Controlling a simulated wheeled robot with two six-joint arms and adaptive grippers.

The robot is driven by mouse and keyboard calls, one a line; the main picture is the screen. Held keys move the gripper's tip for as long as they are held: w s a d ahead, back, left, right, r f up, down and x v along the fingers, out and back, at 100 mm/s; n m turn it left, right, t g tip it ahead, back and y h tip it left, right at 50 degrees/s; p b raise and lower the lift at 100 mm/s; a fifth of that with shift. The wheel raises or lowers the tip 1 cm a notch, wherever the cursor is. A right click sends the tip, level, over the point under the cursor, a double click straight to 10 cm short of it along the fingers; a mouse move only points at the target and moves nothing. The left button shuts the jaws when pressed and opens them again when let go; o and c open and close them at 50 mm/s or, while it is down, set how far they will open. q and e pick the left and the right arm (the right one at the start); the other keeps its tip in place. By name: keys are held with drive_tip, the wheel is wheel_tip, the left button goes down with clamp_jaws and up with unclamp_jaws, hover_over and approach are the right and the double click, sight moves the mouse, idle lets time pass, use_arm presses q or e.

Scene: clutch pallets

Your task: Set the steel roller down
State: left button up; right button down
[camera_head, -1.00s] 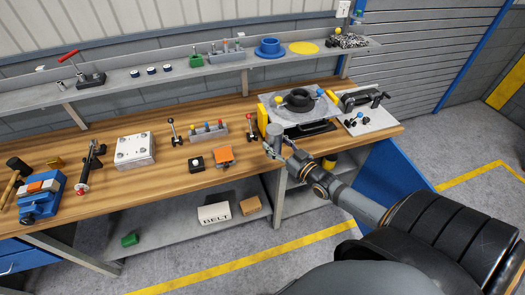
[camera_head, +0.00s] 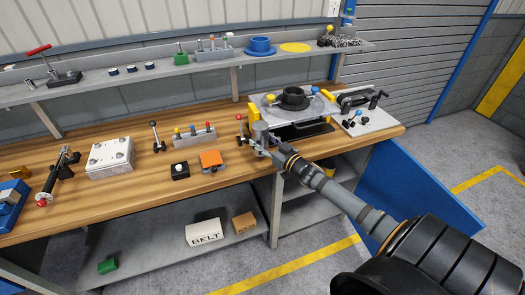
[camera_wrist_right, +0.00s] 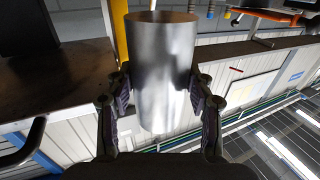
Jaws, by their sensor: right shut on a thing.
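The steel roller (camera_wrist_right: 160,75) is a shiny grey cylinder that fills the middle of the right wrist view. My right gripper (camera_wrist_right: 160,100) is shut on it, with one finger on each side. In the head view the roller (camera_head: 260,133) is held upright by my right gripper (camera_head: 262,143), near the front edge of the wooden bench (camera_head: 220,190) and in front of the fixture. Whether its base touches anything cannot be told. My left gripper is not in view.
A fixture plate (camera_head: 320,107) with a black ring stands just behind the roller, beside a yellow block (camera_head: 254,111). A grey clamp plate (camera_head: 372,119) stands to the right.

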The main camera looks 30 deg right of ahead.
wheel_tip(320, 180, down, 3)
drive_tip(key=shift+w+r+p, duration=0.1)
drive_tip(key=shift+p, duration=0.4)
drive_tip(key=shift+f, duration=0.25)
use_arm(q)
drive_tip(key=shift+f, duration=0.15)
use_arm(e)
drive_tip(key=c, duration=0.5)
unclamp_jaws()
drive_tip(key=shift+f, duration=0.15)
